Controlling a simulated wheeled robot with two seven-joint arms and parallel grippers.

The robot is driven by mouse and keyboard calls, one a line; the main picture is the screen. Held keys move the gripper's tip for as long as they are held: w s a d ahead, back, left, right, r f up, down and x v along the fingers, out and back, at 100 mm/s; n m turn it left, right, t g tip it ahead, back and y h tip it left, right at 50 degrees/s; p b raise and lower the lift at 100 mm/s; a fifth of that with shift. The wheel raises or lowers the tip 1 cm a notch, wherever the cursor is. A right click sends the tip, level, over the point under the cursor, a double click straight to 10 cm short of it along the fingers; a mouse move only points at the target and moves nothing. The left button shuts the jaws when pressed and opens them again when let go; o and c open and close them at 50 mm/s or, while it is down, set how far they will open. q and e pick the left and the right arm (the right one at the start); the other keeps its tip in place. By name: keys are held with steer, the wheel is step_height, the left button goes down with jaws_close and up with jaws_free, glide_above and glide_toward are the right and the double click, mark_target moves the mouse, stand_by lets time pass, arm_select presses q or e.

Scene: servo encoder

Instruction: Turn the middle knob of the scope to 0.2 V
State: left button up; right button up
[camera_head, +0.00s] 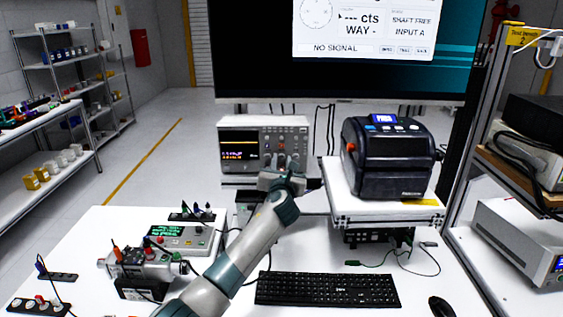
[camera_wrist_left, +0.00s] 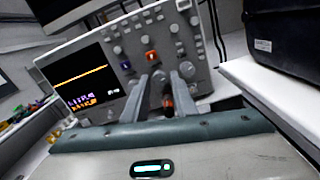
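The scope (camera_head: 293,138) is a grey box at the back of the bench, its dark screen showing a yellow trace and small coloured text too small to read. In the left wrist view, its panel (camera_wrist_left: 203,75) has several knobs and buttons, some orange-red. My left gripper (camera_head: 280,164) is in front of the right half of the panel. In the left wrist view, its two fingers (camera_wrist_left: 168,84) point at the panel, a gap between them. A dark and red part shows in the gap; I cannot tell whether the fingers touch it. Which knob is the middle one is unclear. My right gripper is out of view.
A black label printer (camera_head: 388,160) stands on a white raised platform (camera_head: 388,207) right of the scope. A large monitor (camera_head: 240,50) hangs above, reading NO SIGNAL. A keyboard (camera_head: 327,290), a green-screen meter (camera_head: 180,237) and a motor rig (camera_head: 140,265) are nearer.

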arm_select(q)
steer(key=shift+c, duration=0.5)
steer(key=c, duration=0.5)
jaws_close()
